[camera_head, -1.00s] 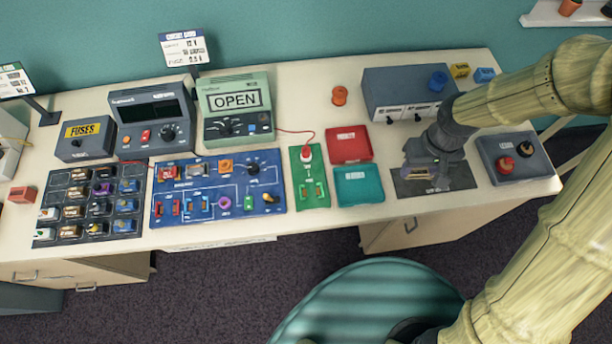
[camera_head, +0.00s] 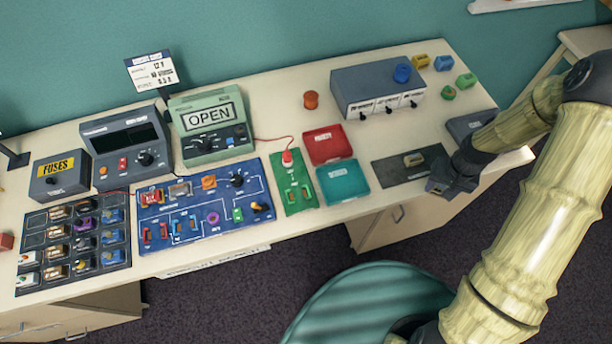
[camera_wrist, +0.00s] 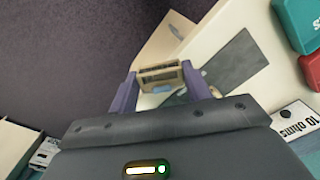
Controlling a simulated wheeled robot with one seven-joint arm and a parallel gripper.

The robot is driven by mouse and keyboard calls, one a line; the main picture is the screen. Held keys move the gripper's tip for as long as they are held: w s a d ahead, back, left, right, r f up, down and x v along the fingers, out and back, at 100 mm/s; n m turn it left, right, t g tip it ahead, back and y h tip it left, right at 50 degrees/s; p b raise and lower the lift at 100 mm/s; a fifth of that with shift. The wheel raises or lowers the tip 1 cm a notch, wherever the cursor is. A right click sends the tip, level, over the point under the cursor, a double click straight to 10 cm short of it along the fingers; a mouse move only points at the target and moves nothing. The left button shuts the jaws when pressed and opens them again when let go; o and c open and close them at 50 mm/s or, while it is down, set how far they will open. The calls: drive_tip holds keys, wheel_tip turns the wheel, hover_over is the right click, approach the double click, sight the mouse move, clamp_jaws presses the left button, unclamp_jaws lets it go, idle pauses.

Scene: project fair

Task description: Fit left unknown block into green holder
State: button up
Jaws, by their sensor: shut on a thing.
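My gripper (camera_head: 452,187) is at the right end of the dark mat (camera_head: 388,174), near the table's front edge. In the wrist view its purple fingers (camera_wrist: 161,78) are shut on a tan block (camera_wrist: 160,70) with a dark face and a bluish part underneath. The head view does not show this held block clearly.
A red tray (camera_head: 343,136) and a teal tray (camera_head: 357,188) stand between the green holder and the mat. A blue circuit board (camera_head: 190,230) lies left of the holder. A grey drawer box (camera_head: 357,85) stands behind, with an orange spool (camera_head: 311,99) beside it.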

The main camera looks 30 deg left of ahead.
drive_tip(key=d+f+m+b, duration=0.1)
drive_tip(key=d+f+b, duration=0.2)
drive_tip(key=f, duration=0.3)
drive_tip(key=w+d+f+m+b, duration=0.1)
drive_tip(key=d+f+b, duration=0.2)
drive_tip(key=f, duration=0.4)
drive_tip(key=shift+w+d+f+b, duration=0.25)
drive_tip(key=shift+d+b, duration=0.1)
drive_tip(key=shift+b, duration=0.55)
drive_tip(key=shift+s+r, duration=0.15)
drive_tip(key=shift+s, duration=0.05)
